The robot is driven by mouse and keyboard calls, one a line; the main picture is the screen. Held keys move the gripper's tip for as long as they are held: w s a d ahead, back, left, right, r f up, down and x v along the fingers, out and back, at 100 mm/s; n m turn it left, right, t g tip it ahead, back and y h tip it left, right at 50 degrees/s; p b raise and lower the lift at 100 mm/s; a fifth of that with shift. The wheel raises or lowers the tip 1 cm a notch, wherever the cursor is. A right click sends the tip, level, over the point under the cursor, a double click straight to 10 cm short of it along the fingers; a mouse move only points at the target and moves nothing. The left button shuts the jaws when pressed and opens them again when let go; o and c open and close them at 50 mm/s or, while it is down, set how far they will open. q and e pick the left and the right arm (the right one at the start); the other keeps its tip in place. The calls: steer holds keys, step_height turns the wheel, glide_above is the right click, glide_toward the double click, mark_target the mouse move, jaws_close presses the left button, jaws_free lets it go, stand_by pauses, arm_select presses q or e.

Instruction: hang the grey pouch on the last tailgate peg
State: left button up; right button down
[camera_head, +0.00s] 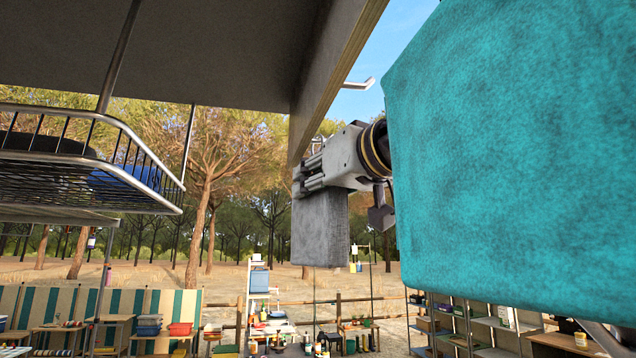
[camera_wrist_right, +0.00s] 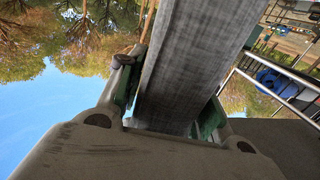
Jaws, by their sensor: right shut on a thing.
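The grey pouch (camera_head: 320,230) hangs below my right gripper (camera_head: 308,180) in the head view, beside the lower end of the tailgate edge (camera_head: 335,85). My right gripper is shut on the pouch. In the right wrist view the pouch (camera_wrist_right: 195,65) lies between the two fingers (camera_wrist_right: 168,112) and runs up out of the picture. One pale tailgate peg (camera_head: 360,85) sticks out to the right of the edge, above the gripper. Whether the pouch touches the edge, I cannot tell. My left gripper is not in view.
A large teal thing (camera_head: 515,150) fills the right side, close to the camera, and hides part of my right arm. A wire basket (camera_head: 85,165) hangs at the left under the grey panel (camera_head: 200,45). Shelves and tables stand far behind.

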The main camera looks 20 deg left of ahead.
stand_by(0.3)
steer(key=c, duration=0.9)
jaws_free()
steer(key=v, duration=1.2)
